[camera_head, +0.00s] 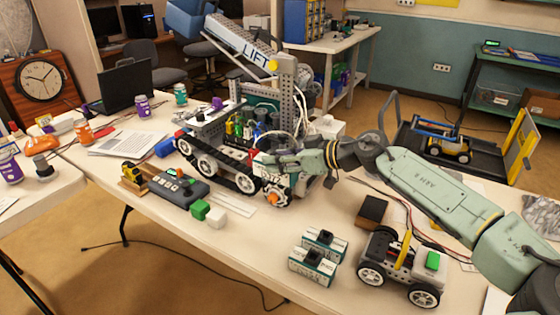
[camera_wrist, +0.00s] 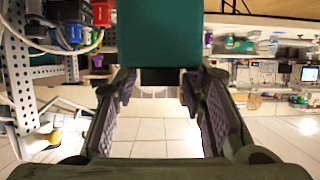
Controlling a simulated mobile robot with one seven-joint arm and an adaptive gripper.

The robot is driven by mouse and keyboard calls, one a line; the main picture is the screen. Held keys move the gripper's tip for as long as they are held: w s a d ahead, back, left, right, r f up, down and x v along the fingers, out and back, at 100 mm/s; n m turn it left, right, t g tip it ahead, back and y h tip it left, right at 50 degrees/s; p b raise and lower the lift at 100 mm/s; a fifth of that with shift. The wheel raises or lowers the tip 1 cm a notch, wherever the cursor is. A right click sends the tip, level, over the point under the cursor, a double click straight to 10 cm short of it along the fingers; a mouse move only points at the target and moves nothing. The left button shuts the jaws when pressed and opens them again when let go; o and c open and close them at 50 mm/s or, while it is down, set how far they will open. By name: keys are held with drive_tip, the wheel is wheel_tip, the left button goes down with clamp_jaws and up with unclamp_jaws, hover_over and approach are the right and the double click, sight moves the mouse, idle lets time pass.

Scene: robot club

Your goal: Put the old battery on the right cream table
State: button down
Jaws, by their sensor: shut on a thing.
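My gripper (camera_wrist: 160,105) reaches in from the right, over the middle of the tracked lift robot. In the head view the gripper (camera_head: 268,162) is partly lost against that robot. In the wrist view its fingers are closed on the dark end of a teal block, the battery (camera_wrist: 160,35). I cannot tell the battery's outline clearly in the head view. The right cream table (camera_head: 245,240) is the long one carrying the lift robot. Two teal-and-white batteries with black tops, one (camera_head: 324,244) behind the other (camera_head: 312,266), stand on it near the front.
The lift robot (camera_head: 215,168) fills the table's middle. A small wheeled car (camera_head: 402,265) and a dark box (camera_head: 372,211) stand right of the batteries. A controller (camera_head: 178,187) and green and white blocks (camera_head: 216,217) lie at the front left. Bare table lies between blocks and batteries.

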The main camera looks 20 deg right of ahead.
drive_tip(key=shift+r, duration=2.05)
drive_tip(key=shift+s, duration=0.1)
